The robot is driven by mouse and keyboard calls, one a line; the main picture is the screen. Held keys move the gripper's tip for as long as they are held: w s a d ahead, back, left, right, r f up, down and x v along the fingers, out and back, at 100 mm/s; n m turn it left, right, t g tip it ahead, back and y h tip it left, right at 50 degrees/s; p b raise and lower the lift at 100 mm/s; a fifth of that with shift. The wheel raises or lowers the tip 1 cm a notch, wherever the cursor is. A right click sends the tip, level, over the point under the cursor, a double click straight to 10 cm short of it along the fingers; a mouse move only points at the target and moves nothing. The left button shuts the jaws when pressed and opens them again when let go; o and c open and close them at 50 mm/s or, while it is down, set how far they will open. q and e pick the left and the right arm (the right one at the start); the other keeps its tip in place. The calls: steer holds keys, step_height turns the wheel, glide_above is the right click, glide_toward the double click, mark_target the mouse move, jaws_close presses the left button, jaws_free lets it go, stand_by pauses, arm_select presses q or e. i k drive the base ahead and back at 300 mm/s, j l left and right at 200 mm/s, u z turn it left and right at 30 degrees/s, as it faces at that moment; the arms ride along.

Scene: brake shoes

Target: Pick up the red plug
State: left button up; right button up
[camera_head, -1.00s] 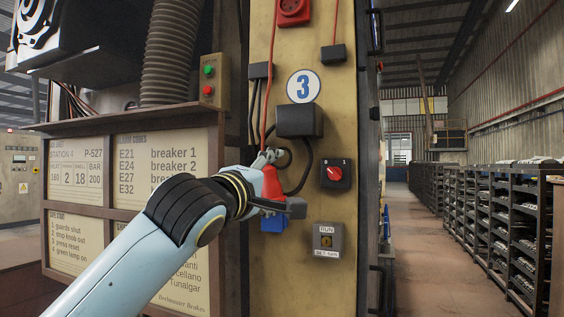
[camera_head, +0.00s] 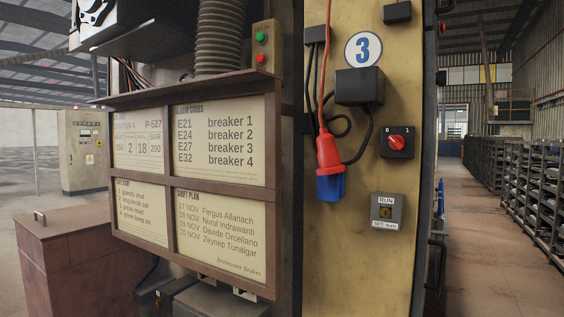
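The red plug (camera_head: 328,152) hangs upright against the tan panel (camera_head: 387,261) in the head view, on a red cable (camera_head: 327,70) from above. Its lower end meets a blue part (camera_head: 330,187); I cannot tell whether they are joined or only overlap. No gripper is near the plug. Neither of my grippers is in view.
Right of the plug are a red rotary switch (camera_head: 396,142) and a grey RUN key box (camera_head: 386,211). A dark box (camera_head: 360,86) with black cables sits above. A framed notice board (camera_head: 222,190) stands left. An aisle (camera_head: 480,230) lies open at right.

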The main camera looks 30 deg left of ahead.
mark_target(329, 157)
steer(key=i+l+u, duration=0.15)
steer(key=u, duration=0.3)
steer(key=i+l+u, duration=0.15)
steer(key=u, duration=0.3)
steer(key=i+l+u, duration=0.15)
steer(key=u, duration=0.3)
steer(key=l, duration=0.1)
